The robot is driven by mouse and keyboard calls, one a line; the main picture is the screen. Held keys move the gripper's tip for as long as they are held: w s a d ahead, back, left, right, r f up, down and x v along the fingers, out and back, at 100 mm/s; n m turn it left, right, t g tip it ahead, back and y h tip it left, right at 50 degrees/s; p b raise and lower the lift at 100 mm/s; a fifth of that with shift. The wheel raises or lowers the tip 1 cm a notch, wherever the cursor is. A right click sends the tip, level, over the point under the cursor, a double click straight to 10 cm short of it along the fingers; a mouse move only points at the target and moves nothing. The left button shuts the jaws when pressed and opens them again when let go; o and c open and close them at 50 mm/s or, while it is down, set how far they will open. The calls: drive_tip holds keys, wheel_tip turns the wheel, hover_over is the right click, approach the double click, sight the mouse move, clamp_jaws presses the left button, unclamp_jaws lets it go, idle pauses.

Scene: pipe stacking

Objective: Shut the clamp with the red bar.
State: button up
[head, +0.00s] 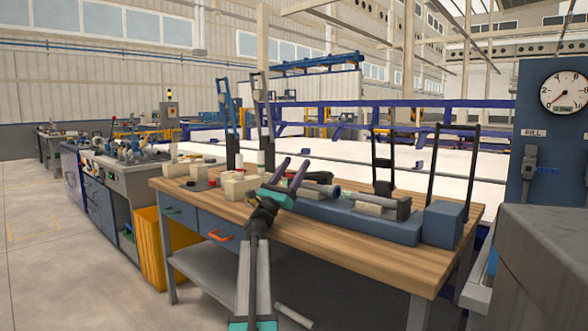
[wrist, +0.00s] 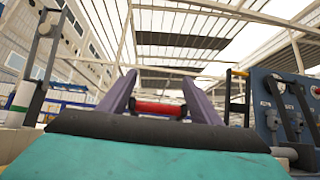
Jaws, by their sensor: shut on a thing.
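My gripper (head: 295,164) is over the workbench in the head view, in front of the blue base beam (head: 350,220). Its two purple-grey fingers point up and away. The rest of that clamp is hidden by my wrist. In the head view I cannot make out the red bar. Two clamp frames with dark upright handles (head: 455,160) (head: 382,165) stand at the right of the beam, raised. A grey pipe (head: 376,203) lies on the beam.
Two more tall uprights, one blue (head: 225,112) and one black (head: 262,105), stand at the bench's back left. Pale blocks (head: 238,187) sit on the left of the wooden top (head: 385,262). A blue box (head: 443,223) is at the right end. A gauge panel (head: 545,120) stands farther right.

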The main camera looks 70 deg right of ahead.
drive_tip(key=shift+w+a+r+t, duration=0.1)
drive_tip(key=shift+w+a+t, duration=0.05)
drive_tip(key=shift+w+t, duration=0.2)
drive_tip(key=o, duration=1.3)
drive_tip(key=shift+w+a, duration=0.1)
drive_tip(key=shift+o, duration=0.2)
drive_tip(key=b+v, duration=0.7)
drive_tip(key=v, duration=0.4)
drive_tip(key=shift+a+f, duration=0.1)
drive_tip(key=shift+f, duration=0.4)
